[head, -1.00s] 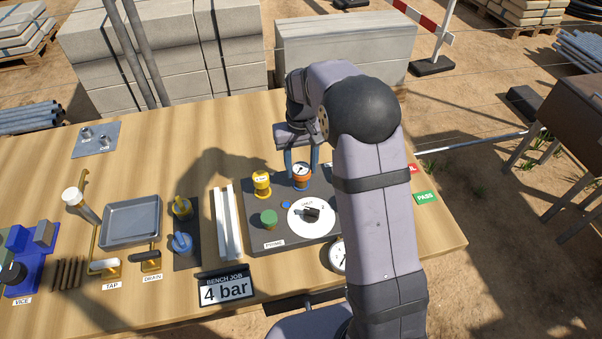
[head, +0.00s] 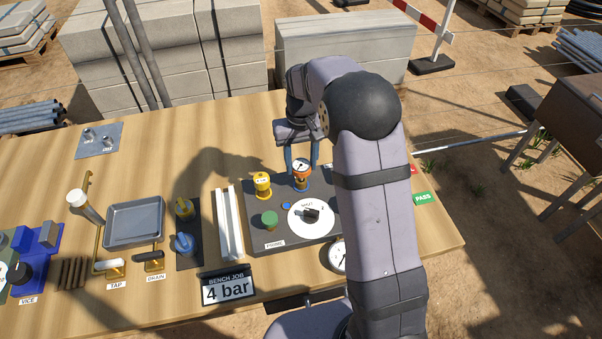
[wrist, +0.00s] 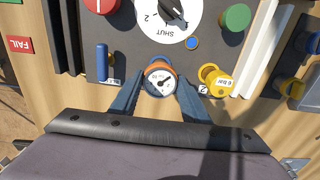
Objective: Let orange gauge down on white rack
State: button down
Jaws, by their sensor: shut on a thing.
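The orange gauge (head: 301,167) has a white dial with a dark needle. My gripper (head: 301,161) is shut on it, with one blue finger on each side. The gauge is just above a blue post (head: 301,186) on the dark panel; whether they touch is unclear. In the wrist view the gauge (wrist: 160,78) sits between the fingertips, dial towards the camera, with blue behind it. The white rack (head: 229,226), a pair of long white rails, lies left of the panel and is empty. It also shows in the wrist view (wrist: 267,45).
The dark panel (head: 260,236) carries a yellow fitting (head: 262,184), a green knob (head: 269,219) and a white round dial (head: 310,216). The yellow fitting stands close beside the gauge, towards the rack. A "4 bar" sign (head: 228,287) stands in front of the rack.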

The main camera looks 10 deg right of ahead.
aim_at(301, 165)
jog(key=shift+r+p, duration=1.35)
jog(key=shift+r, duration=0.5)
jog(key=c, duration=1.7)
grip_release()
jog(key=shift+c, duration=0.2)
grip_shut()
